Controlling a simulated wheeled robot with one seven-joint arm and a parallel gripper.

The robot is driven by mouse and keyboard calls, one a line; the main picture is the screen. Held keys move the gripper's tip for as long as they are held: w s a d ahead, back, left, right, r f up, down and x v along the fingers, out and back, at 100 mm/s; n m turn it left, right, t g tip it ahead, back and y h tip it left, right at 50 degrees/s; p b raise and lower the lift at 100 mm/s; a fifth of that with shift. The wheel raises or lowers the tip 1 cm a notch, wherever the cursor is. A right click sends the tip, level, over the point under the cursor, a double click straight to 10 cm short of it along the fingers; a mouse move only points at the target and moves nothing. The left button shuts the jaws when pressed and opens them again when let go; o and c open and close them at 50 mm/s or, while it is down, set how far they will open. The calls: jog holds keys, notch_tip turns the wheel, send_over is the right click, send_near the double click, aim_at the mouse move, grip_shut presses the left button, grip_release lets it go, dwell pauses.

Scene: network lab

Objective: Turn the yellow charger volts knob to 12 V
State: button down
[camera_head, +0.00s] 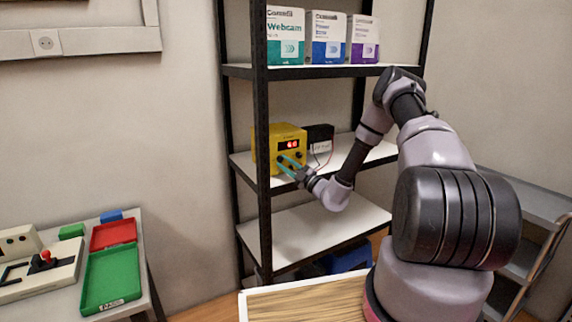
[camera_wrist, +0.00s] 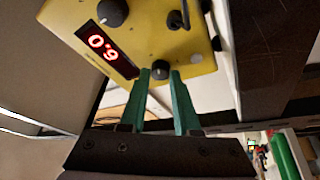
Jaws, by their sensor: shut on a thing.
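The yellow charger (camera_head: 285,132) stands on the middle shelf, its red display (camera_head: 289,145) lit. In the wrist view the charger (camera_wrist: 148,42) appears turned over, and its display (camera_wrist: 108,50) seems to read 6.0. My gripper (camera_head: 285,163) reaches the charger's front from the right. In the wrist view the teal fingers of my gripper (camera_wrist: 161,76) are shut on a small black knob (camera_wrist: 160,70). A larger black knob (camera_wrist: 113,13) and another black control (camera_wrist: 176,20) are apart from the fingers. Knob markings cannot be read.
A black box (camera_head: 318,132) with a white label and a red wire stands beside the charger. The dark shelf post (camera_head: 262,160) rises just left of my gripper. The lower shelf (camera_head: 310,228) is largely clear.

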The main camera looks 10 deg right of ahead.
jog(key=m+t+h, duration=0.1)
jog(key=m, duration=0.1)
jog(key=m+t, duration=0.1)
jog(key=m, duration=0.2)
jog(key=shift+a+f+h, duration=0.1)
jog(key=shift+f+h, duration=0.05)
jog(key=shift+h, duration=0.25)
jog(key=m+t+h, duration=0.1)
jog(key=m, duration=0.1)
jog(key=m+h, duration=0.1)
jog(key=m, duration=0.2)
jog(key=shift+s+a+t, duration=0.1)
jog(key=shift+a+t, duration=0.05)
jog(key=shift+t, duration=0.25)
jog(key=m+h, duration=0.1)
jog(key=m, duration=0.2)
jog(key=m+h, duration=0.2)
jog(key=m, duration=0.1)
jog(key=m+t+h, duration=0.1)
jog(key=m, duration=0.2)
jog(key=shift+a+h, duration=0.25)
jog(key=shift+h, duration=0.15)
jog(key=shift+m, duration=0.5)
jog(key=c, duration=0.6)
grip_release()
jog(key=shift+c, duration=0.2)
